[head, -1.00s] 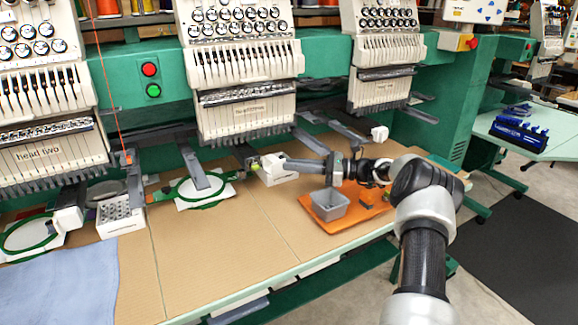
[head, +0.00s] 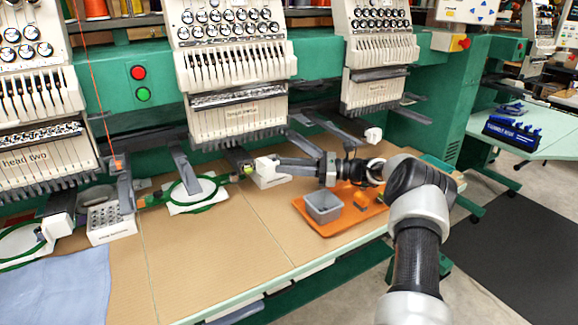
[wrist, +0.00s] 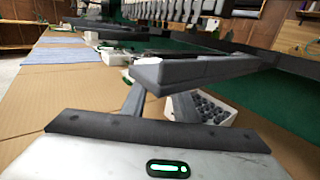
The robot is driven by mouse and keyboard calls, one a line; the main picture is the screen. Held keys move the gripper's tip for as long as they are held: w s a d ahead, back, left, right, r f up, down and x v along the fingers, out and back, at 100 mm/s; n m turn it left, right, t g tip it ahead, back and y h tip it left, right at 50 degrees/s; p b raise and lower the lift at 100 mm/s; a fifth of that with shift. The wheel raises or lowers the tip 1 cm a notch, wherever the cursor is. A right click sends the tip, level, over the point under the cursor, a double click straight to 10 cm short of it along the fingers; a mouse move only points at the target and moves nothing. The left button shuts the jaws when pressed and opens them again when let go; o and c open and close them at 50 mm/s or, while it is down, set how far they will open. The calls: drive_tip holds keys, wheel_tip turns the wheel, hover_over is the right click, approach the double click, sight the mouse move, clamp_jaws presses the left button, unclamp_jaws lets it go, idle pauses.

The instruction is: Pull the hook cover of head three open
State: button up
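The middle machine head (head: 232,75) stands between the head marked head two (head: 45,155) and another on the right; its own label is too small to read. In the wrist view a grey bar (wrist: 195,70) lies close in front of my gripper.
A green hoop (head: 190,192) lies left of the white block. A white box of round parts (head: 110,222) stands by head two; a similar box (wrist: 212,110) shows under the grey bar.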

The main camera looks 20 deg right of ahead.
drive_tip(key=shift+w+a+r, duration=0.15)
drive_tip(key=shift+a+r, duration=0.05)
drive_tip(key=shift+a, duration=0.4)
drive_tip(key=v, duration=1.8)
drive_tip(key=shift+d+f+p, duration=0.2)
drive_tip(key=shift+d+p, duration=0.1)
